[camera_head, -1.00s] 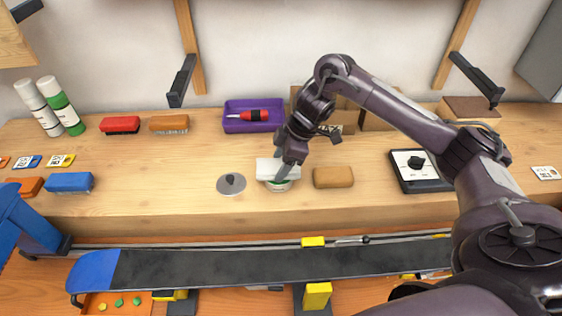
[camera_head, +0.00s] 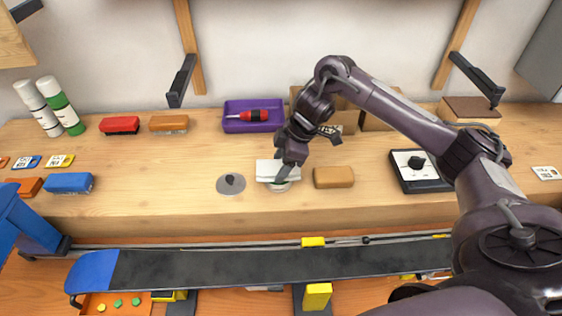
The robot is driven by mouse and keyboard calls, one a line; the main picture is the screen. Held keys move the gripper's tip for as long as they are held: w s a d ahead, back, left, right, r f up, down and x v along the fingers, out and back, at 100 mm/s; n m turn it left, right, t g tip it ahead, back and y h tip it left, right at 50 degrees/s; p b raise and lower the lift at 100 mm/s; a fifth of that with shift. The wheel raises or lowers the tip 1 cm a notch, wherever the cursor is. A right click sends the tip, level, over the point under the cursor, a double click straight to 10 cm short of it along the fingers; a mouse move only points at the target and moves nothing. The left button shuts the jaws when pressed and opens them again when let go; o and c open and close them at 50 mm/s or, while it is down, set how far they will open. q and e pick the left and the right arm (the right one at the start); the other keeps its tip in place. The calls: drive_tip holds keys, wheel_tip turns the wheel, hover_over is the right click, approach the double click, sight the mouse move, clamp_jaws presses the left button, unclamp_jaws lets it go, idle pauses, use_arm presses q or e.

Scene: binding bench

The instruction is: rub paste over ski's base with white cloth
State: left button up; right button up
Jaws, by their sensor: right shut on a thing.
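The ski (camera_head: 230,264) lies base up across the front of the bench, with a dark base and a blue tip at the left. My right gripper (camera_head: 283,176) is shut on the white cloth (camera_head: 272,168) over the bench, behind the ski. Just under the cloth is a small round tin (camera_head: 279,187), mostly hidden by it; I cannot tell if they touch. A grey round lid (camera_head: 231,184) with a knob lies left of the tin. My left gripper is not in view.
A tan block (camera_head: 333,177) lies just right of the tin. A purple tray (camera_head: 232,127) with a red-handled tool, brushes (camera_head: 169,123) and spray cans (camera_head: 62,114) stand behind. A dial box (camera_head: 420,171) is at the right. Yellow clamps (camera_head: 317,296) flank the ski.

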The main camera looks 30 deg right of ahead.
sight(280, 167)
drive_tip(key=shift+f, duration=0.35)
drive_tip(key=shift+f, duration=0.1)
idle(1.9)
wheel_tip(280, 167, up, 7)
drive_tip(key=p, duration=0.8)
idle(0.4)
drive_tip(key=shift+a, duration=0.15)
